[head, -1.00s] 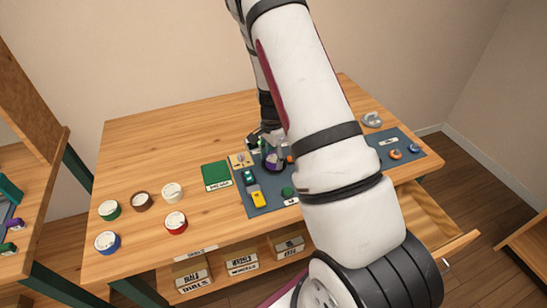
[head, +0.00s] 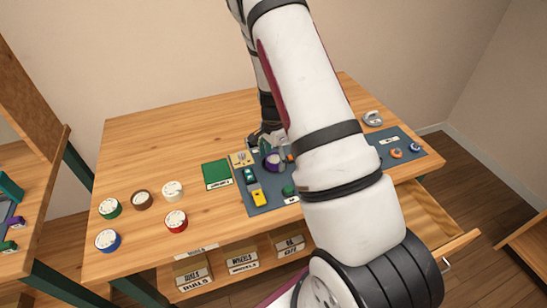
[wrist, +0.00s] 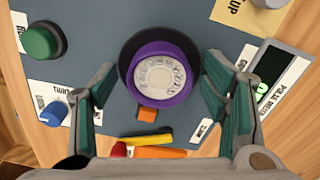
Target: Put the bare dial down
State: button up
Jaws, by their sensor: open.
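The dial (wrist: 162,78), with a pale finger-hole face and a purple rim, sits on a dark round base (wrist: 126,50) on the blue-grey mat (wrist: 200,25) in the wrist view. Its purple side also shows in the head view (head: 272,161). My gripper (wrist: 158,78) is open, with one teal-padded finger on each side of the dial and a visible gap on both sides. In the head view my arm hides part of the mat and most of the gripper.
A green knob (wrist: 42,40), a blue knob (wrist: 55,113) and a pulse meter (wrist: 266,85) lie around the dial. Yellow (wrist: 150,140) and orange pieces lie close below it. Several coloured round dials, including a red one (head: 176,221), stand on the table's left, with free wood between them.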

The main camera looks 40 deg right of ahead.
aim_at(273, 160)
jog(key=s+a+r+n+t, duration=0.15)
jog(key=a+r, duration=0.25)
jog(key=r, duration=0.7)
jog(key=s+a+r+n, duration=0.1)
jog(key=a+r+n, duration=0.2)
jog(key=r, duration=0.9)
jog(key=s+a+r+n+t, duration=0.1)
jog(key=s+a+r+n, duration=0.5)
jog(key=s, duration=0.4)
jog(key=s+a+r+n+t, duration=0.2)
jog(key=s+a+r+n, duration=0.4)
jog(key=s, duration=0.5)
jog(key=shift+a+r+n+b, duration=0.2)
jog(key=shift+r+n+b, duration=0.2)
jog(key=shift+n, duration=0.45)
jog(key=shift+t, duration=0.25)
